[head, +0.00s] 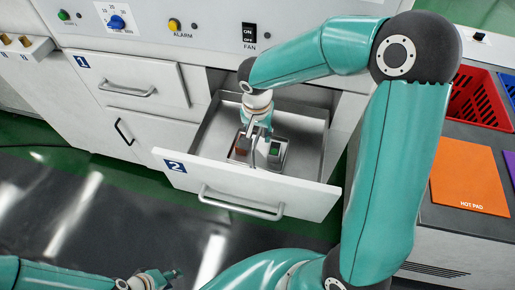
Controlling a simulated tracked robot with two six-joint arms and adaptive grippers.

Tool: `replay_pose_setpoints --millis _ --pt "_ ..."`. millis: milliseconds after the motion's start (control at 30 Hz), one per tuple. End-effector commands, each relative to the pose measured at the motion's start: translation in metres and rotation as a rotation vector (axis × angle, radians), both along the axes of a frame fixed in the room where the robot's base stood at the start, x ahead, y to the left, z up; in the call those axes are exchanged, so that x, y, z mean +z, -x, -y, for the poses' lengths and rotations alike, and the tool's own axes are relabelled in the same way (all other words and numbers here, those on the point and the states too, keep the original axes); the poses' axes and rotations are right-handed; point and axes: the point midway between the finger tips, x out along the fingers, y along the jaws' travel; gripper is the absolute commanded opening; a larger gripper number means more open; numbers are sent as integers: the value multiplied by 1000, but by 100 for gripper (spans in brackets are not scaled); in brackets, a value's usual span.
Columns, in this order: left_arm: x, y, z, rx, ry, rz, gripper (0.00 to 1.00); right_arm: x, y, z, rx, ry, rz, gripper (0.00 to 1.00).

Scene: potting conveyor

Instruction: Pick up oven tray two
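Drawer 2 (300,196) is pulled open below the control panel. Inside it lies a small metal tray (284,165) holding a dark item with a green face (274,150) and a reddish item (242,146). The tray carries no readable number; the drawer front has a blue "2" label. My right gripper (256,150) points down into the drawer, over the middle of the small tray, and partly hides it. I cannot tell whether its fingers touch or grip the tray. My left gripper (174,275) is low in the view, away from the drawer, its finger opening unclear.
Drawer 1 (130,80) is closed at the left, with another closed door below it. The panel above has a dial (117,22), an alarm button and a fan switch (249,33). A counter at right holds a red crate (473,97) and an orange hot pad (467,179).

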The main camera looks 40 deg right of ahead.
Motion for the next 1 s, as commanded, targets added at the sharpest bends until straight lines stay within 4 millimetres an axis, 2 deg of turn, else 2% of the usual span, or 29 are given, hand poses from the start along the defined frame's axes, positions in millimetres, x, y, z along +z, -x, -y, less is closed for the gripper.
replay_pose_setpoints --millis 100,300,567,1000 --pt "1 0 0 0 0 0 40 -7 0 0 -1 -2 -1 40" --pt "0 0 0 0 0 0 40 -8 0 1 -1 -1 0 40" --pt "0 0 0 0 0 0 40 -7 0 1 -2 -2 0 0" --pt "1 0 0 0 0 0 40 -6 0 2 -3 -1 2 0"
